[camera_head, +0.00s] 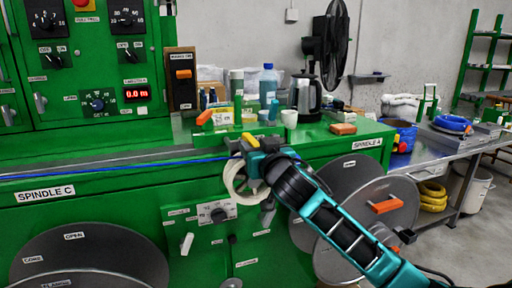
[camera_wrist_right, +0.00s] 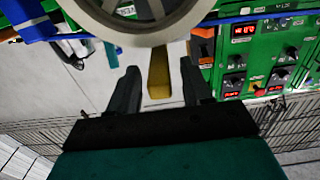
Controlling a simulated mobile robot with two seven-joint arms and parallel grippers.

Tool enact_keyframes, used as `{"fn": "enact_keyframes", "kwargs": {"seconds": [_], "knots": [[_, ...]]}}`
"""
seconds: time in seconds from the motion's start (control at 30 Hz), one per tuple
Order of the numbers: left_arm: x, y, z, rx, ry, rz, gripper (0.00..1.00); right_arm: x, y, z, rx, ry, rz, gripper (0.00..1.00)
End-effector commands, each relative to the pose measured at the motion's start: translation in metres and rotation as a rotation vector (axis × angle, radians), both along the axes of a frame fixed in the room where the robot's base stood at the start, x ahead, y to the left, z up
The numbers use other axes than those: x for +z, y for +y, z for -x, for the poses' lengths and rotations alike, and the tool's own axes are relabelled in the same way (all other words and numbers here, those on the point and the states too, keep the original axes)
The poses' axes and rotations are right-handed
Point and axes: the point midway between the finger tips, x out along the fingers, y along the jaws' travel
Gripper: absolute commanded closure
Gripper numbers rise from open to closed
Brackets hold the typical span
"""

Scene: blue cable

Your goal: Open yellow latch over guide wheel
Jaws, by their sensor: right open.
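The yellow latch (camera_head: 249,140) shows in the head view just above my right gripper (camera_head: 252,161), at the front edge of the green machine. The pale guide wheel (camera_head: 232,183) is partly hidden behind this gripper. In the right wrist view the guide wheel (camera_wrist_right: 147,33) fills the top. The yellow latch (camera_wrist_right: 159,76) lies between the two dark fingers of my open right gripper (camera_wrist_right: 162,88), with gaps on both sides. I cannot tell its depth relative to the fingertips. The blue cable (camera_head: 110,169) runs along the machine top from the left towards the wheel. My left gripper is out of view.
A kettle (camera_head: 305,97), a blue bottle (camera_head: 268,86) and small boxes stand on the machine top behind the gripper. Large grey spool discs (camera_head: 350,180) sit beside my right arm. An orange-handled item (camera_head: 205,117) lies left of the latch.

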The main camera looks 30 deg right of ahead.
Motion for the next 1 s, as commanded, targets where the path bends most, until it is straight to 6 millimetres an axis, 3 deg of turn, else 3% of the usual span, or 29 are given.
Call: {"fn": "enact_keyframes", "kwargs": {"seconds": [0.27,0.77,1.0], "knots": [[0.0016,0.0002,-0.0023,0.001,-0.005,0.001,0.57,0.0,-0.0001,-0.0014,0.001,0.0,0.0,0.51],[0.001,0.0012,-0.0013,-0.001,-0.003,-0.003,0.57,-0.0002,-0.0001,-0.0012,0.001,0.0,0.001,0.98],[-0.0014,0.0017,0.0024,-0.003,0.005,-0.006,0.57,-0.0002,-0.0001,-0.0011,0.001,0.0,0.001,1.0]]}}
